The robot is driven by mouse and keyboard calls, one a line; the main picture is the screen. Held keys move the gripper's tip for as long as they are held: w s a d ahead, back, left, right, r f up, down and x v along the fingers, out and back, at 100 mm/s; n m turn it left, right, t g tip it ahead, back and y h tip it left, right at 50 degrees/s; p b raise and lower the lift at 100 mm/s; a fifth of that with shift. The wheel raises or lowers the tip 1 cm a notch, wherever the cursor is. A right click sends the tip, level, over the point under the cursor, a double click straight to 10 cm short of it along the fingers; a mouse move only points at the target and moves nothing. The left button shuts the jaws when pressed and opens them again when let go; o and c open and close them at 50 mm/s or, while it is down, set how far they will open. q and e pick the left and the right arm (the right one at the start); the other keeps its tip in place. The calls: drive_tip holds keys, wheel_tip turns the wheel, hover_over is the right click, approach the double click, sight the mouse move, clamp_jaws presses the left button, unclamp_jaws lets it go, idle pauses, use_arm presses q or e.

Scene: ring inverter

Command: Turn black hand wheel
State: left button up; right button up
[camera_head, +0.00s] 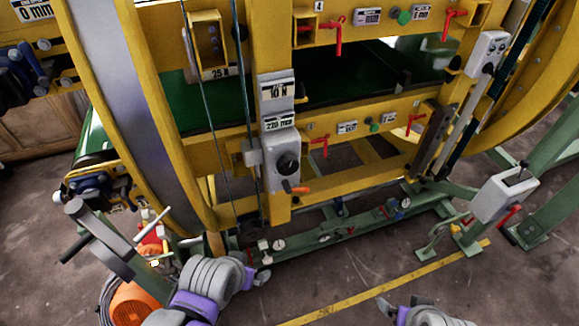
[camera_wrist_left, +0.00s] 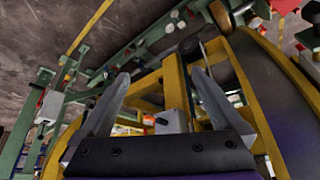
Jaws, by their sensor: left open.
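The black hand wheel (camera_head: 287,163) is a round dark knob on the front of a grey box (camera_head: 281,147), low on a yellow post. An orange-tipped handle (camera_head: 298,189) sticks out just below it. In the left wrist view, the grey box (camera_wrist_left: 172,122) appears between my fingers, some way off; the wheel is too small to make out clearly. My left gripper (camera_head: 257,275) is below and left of the wheel, apart from it. Its fingers (camera_wrist_left: 160,85) are spread and empty. My right gripper (camera_head: 399,308) is at the bottom edge, partly cut off, far below the wheel.
The yellow ring frame (camera_head: 160,120) curves up at the left. Red levers (camera_head: 319,145) and a green rail (camera_head: 335,235) are near the wheel. A grey lever (camera_head: 100,240) and an orange motor (camera_head: 134,303) stand at lower left. The floor in front is mostly clear.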

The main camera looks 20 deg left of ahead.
idle(0.4)
use_arm(q)
drive_tip(key=n+t+y+b, duration=0.4)
drive_tip(key=n+t+y, duration=0.15)
drive_tip(key=y, duration=0.25)
approach(289, 168)
drive_tip(key=x, duration=1)
drive_tip(key=shift+w, duration=0.2)
drive_tip(key=c, duration=1.3)
drive_tip(key=shift+o, duration=0.2)
